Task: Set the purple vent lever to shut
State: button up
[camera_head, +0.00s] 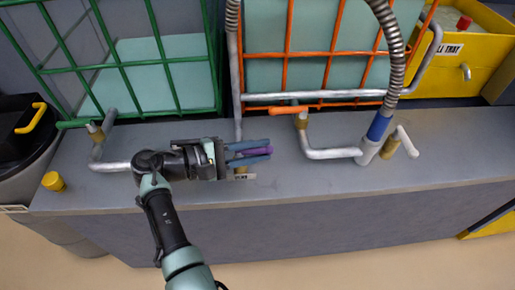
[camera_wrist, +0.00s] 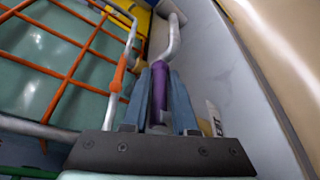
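The purple vent lever (camera_head: 258,151) lies at the middle of the grey bench top and points to the right. My gripper (camera_head: 252,152) reaches in from the left, with one blue finger on each side of the lever. In the wrist view the lever (camera_wrist: 158,92) runs lengthwise between the two fingers (camera_wrist: 162,95), which lie close along its sides with hardly any gap. The lever's base and pivot are hidden by my gripper.
A thin grey pipe (camera_head: 238,90) rises behind my gripper. A small label plate (camera_head: 241,176) is just in front. Orange-caged (camera_head: 290,55) and green-caged (camera_head: 120,62) tanks stand behind. An orange-handled valve (camera_head: 288,110) and a blue-collared hose (camera_head: 380,125) are to the right.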

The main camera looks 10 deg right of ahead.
jog(key=o, duration=0.3)
jog(key=shift+o, duration=0.2)
jog(key=p+v, duration=0.1)
jog(key=v, duration=1.2)
